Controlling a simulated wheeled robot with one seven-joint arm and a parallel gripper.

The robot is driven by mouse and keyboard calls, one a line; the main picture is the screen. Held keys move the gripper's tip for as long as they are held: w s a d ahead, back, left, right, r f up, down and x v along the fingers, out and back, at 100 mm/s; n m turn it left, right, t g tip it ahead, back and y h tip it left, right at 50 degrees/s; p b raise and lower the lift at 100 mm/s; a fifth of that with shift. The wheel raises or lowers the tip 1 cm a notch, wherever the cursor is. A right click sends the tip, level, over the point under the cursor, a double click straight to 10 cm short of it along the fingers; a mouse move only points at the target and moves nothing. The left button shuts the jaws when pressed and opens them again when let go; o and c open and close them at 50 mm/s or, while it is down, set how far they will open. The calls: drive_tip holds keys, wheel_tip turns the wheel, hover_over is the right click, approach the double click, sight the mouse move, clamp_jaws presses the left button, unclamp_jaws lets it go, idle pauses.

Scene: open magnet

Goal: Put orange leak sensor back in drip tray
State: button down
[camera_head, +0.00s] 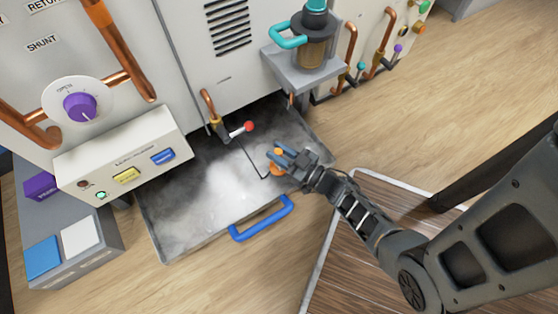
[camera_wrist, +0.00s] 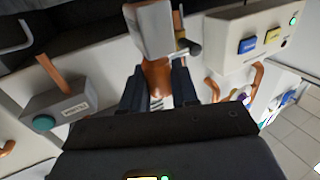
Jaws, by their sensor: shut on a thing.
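The orange leak sensor (camera_head: 277,170) is at my gripper (camera_head: 278,156), over the right front part of the drip tray (camera_head: 180,222). A thin dark cable runs from it towards the back of the tray. My gripper is shut on the sensor, and its fingers cover part of it. In the wrist view an orange-brown body (camera_wrist: 157,78) shows between the two dark fingers of my gripper (camera_wrist: 160,88). I cannot tell whether the sensor touches the tray floor. The tray is grey, with white mist or frost and a blue handle (camera_head: 262,218) at its front.
A copper valve with a red knob (camera_head: 248,127) stands at the tray's back. A shelf (camera_head: 305,72) with a teal-handled canister overhangs the back right. A control box (camera_head: 125,160) is at the left. Wooden floor lies right, with a dark-planked, pale-edged surface (camera_head: 345,260) in front.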

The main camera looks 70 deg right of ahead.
sight(275, 169)
wheel_tip(275, 169, down, 4)
drive_tip(key=b, duration=0.2)
drive_tip(key=shift+b, duration=0.4)
drive_tip(key=shift+r, duration=0.1)
drive_tip(key=c, duration=0.9)
unclamp_jaws()
drive_tip(key=shift+o, duration=0.2)
